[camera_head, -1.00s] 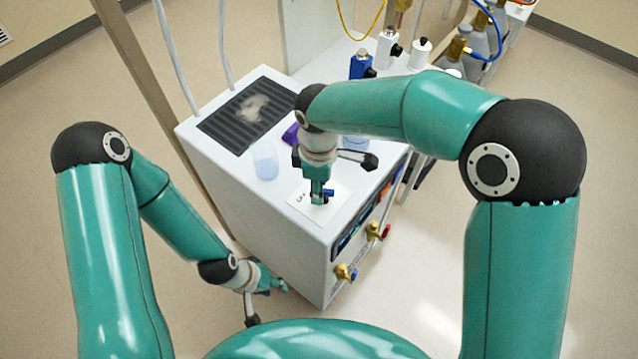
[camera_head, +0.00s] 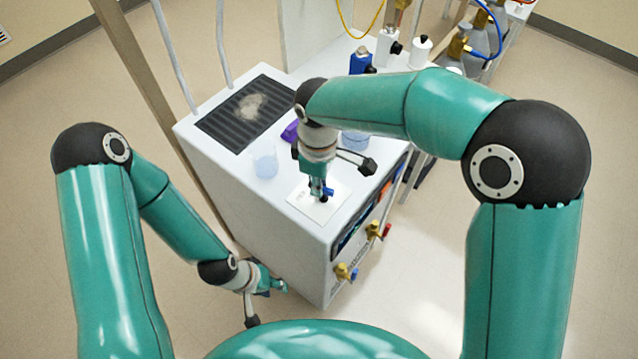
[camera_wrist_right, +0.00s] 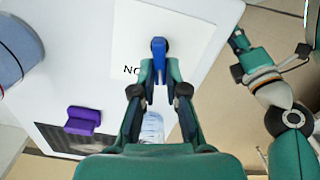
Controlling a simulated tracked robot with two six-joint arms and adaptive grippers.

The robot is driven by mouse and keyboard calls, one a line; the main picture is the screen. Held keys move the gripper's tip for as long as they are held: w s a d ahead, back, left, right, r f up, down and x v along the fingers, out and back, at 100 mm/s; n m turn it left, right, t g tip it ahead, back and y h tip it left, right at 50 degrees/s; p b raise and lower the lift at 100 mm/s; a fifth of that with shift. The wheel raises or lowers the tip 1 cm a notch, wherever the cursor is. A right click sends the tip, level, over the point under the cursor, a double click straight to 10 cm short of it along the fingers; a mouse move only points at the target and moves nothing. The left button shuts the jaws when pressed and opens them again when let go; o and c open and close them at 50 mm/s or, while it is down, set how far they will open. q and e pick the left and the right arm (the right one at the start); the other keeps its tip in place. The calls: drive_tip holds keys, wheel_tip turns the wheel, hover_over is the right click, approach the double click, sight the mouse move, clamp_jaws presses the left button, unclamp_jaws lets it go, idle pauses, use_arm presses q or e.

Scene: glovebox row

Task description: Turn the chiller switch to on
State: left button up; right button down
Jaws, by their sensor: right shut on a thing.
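The chiller (camera_head: 270,215) is a white cabinet with a dark grille on top. Its switch has a blue handle (camera_wrist_right: 158,50), standing on a white label plate (camera_wrist_right: 190,40) on the chiller's top; the handle also shows in the head view (camera_head: 329,191). My right gripper (camera_wrist_right: 158,72) reaches down from above, with its fingers closed on either side of the blue handle. Black letters show on the plate beside the handle, partly covered by a finger. My left gripper (camera_head: 277,286) hangs low beside the chiller's front left, apart from the switch; its jaws are too small to judge.
A clear beaker (camera_head: 264,160), a purple object (camera_head: 290,132) and a blue-tinted container (camera_head: 355,143) stand on the chiller's top near my right wrist. Brass valves (camera_head: 346,272) stick out of its front. Bottles stand on the bench behind.

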drive_tip(key=shift+w+d+m+b, duration=0.15)
drive_tip(key=shift+m+b, duration=0.1)
drive_tip(key=shift+m, duration=0.6)
drive_tip(key=shift+w+a+m+b, duration=0.1)
drive_tip(key=shift+m+b, duration=0.15)
drive_tip(key=shift+m, duration=0.6)
drive_tip(key=shift+r, duration=0.1)
drive_tip(key=c, duration=1.2)
unclamp_jaws()
wheel_tip(320, 180, up, 12)
drive_tip(key=shift+s, duration=0.1)
